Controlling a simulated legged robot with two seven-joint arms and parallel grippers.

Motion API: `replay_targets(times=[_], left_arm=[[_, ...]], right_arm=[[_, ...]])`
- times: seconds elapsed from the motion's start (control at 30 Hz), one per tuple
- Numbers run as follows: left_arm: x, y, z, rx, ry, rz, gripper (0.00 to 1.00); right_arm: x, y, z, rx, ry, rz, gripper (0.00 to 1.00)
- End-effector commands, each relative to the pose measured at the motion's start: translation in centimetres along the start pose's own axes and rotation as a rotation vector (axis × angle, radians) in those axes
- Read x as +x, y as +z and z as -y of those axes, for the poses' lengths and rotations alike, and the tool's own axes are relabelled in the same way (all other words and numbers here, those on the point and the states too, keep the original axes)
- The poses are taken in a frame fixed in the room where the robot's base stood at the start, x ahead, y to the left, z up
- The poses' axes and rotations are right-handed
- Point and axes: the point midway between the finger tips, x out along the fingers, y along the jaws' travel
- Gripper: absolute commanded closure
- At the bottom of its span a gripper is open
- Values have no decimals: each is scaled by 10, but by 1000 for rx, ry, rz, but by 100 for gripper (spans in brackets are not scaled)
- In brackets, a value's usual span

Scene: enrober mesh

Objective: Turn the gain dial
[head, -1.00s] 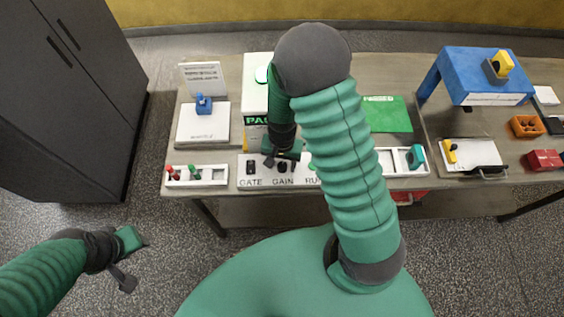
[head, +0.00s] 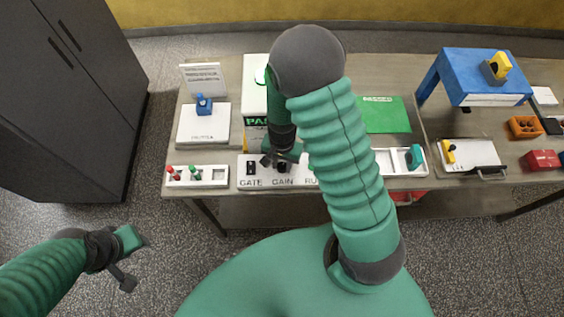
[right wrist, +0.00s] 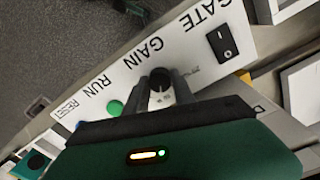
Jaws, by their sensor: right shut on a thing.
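The gain dial (right wrist: 160,80) is a small dark round knob on the white control panel (right wrist: 120,75), above the GAIN label. In the head view the dial (head: 283,168) is partly covered by my right gripper (head: 280,161). In the right wrist view my right gripper (right wrist: 162,94) has its two fingers on either side of the dial, shut on it. My left gripper (head: 130,258) hangs over the floor at the lower left, away from the table; its fingers look spread apart with nothing between them.
A black GATE rocker switch (right wrist: 222,42) and a green RUN button (right wrist: 115,108) flank the dial. A white tray with red and green pegs (head: 205,176) stands left of the panel. A green sheet (head: 386,114) and blue stand (head: 482,72) are to the right.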

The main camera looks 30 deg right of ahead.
Motion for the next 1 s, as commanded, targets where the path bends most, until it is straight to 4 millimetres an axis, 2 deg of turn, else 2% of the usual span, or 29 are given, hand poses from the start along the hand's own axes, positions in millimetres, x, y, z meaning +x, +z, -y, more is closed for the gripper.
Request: replay_targets(times=[0.6,1.0], left_arm=[[-27,-6,0,0,0,0,64],[-31,-7,0,0,0,0,64]], right_arm=[[-2,-1,1,457,-2,-3,100],[-1,-2,1,575,-4,-4,100]])
